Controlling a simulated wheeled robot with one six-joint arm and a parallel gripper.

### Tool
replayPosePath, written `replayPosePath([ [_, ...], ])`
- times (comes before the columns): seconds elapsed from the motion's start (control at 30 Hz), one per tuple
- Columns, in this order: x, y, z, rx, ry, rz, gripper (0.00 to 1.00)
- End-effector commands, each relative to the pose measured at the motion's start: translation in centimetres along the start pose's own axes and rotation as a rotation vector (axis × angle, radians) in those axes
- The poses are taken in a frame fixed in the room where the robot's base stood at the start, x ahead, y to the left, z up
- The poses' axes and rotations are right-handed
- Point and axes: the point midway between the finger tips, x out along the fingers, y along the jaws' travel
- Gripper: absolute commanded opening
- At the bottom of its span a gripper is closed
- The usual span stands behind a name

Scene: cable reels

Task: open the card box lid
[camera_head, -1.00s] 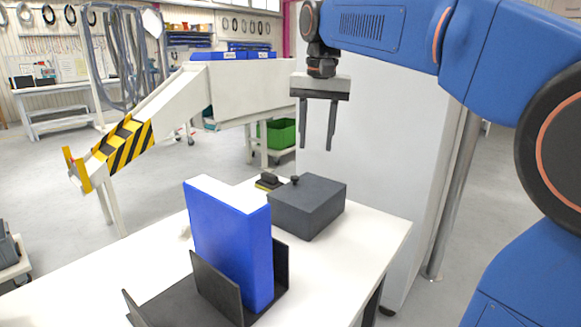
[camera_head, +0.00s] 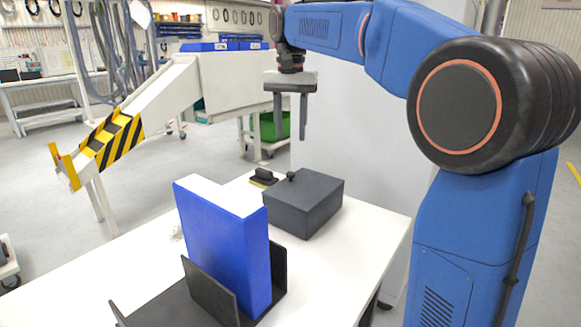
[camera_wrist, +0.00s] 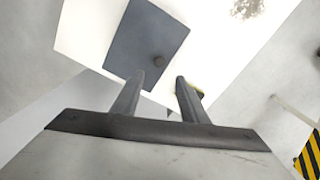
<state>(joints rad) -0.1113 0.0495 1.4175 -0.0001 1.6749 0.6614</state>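The card box (camera_head: 304,206) is a dark grey box on the white table.
A blue binder (camera_head: 222,240) stands upright in a black holder (camera_head: 209,290) in front of the box. A small black object with a yellow base (camera_head: 264,178) lies behind the box. The white table (camera_head: 370,232) is bare to the box's right.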

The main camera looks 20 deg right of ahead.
Motion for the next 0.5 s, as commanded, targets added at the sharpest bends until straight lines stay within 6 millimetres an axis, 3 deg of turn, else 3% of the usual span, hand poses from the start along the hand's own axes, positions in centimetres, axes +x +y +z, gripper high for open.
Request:
replayPosePath([
  [0.5,8.8,0.0,0.0,0.000,-0.001,0.001,0.40],
])
